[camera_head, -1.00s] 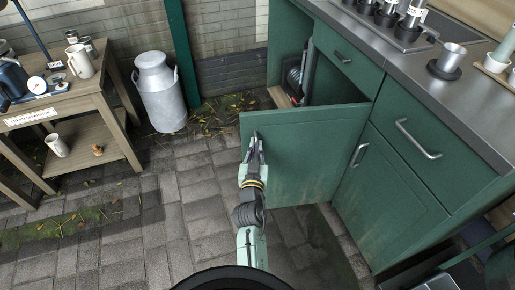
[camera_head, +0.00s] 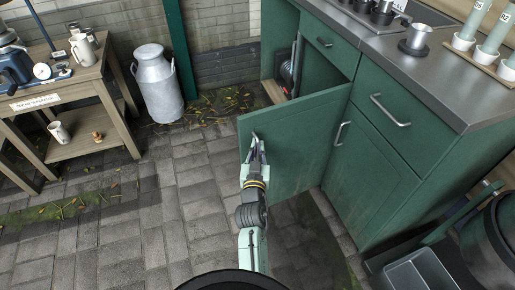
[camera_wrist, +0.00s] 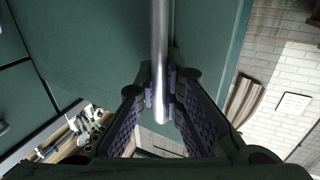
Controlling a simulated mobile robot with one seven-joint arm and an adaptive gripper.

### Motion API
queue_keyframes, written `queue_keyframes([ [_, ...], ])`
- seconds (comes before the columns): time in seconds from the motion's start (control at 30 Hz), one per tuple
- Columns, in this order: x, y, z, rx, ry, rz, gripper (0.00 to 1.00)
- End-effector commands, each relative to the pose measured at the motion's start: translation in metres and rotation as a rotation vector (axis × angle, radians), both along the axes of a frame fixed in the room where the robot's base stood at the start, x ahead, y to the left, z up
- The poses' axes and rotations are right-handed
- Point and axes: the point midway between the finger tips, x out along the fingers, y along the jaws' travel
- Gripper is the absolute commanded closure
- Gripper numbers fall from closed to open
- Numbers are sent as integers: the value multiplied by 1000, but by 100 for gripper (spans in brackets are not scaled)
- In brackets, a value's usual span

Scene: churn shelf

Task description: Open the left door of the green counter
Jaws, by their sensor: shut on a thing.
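The green counter (camera_head: 385,185) stands at the right in the head view. Its left door (camera_head: 300,150) is swung well open toward me, showing the inside of the cabinet behind it. My gripper (camera_head: 256,143) is at the door's outer edge, shut on the door's handle. In the wrist view the metal handle bar (camera_wrist: 159,50) runs between the two fingers (camera_wrist: 160,95), with the green door panel behind it. The right door (camera_head: 368,180) is shut, with its own metal handle (camera_head: 341,133).
A wooden table (camera_head: 88,82) with a mug, jug and blue machine stands at the left. A metal milk can (camera_head: 157,85) stands behind, near a green post. A grey basin (camera_head: 420,270) and dark barrel are at the lower right. The paving left of my arm is clear.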

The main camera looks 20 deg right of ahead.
Motion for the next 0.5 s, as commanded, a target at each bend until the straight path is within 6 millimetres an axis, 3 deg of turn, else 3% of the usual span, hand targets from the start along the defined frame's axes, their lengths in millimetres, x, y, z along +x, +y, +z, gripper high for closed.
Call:
queue_keyframes([
  [0.37, 1, 5, -1, 4, 1, 10, 100],
  [0.4, 1, 5, -1, 4, 1, 10, 90],
  [0.5, 1, 5, -1, 4, 1, 10, 84],
])
